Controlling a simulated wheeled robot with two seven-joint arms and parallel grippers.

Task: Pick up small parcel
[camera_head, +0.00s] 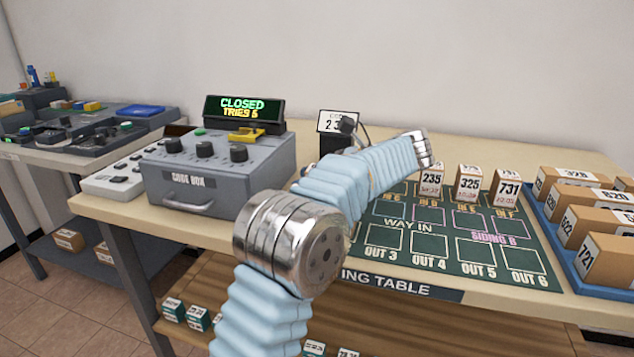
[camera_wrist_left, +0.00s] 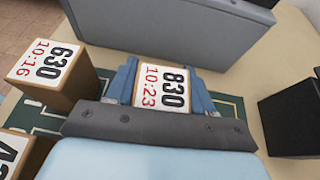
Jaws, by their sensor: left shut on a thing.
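In the head view my left arm crosses the middle of the table and hides the gripper and this parcel. My right gripper is in neither view.
Another parcel (camera_wrist_left: 50,75), labelled 630, stands left of the held one. Parcels 235 (camera_head: 431,181), 325 (camera_head: 468,184) and 731 (camera_head: 505,189) stand on the mat (camera_head: 510,262). A grey code box (camera_head: 215,178) is left, a blue tray (camera_head: 560,250) of parcels right.

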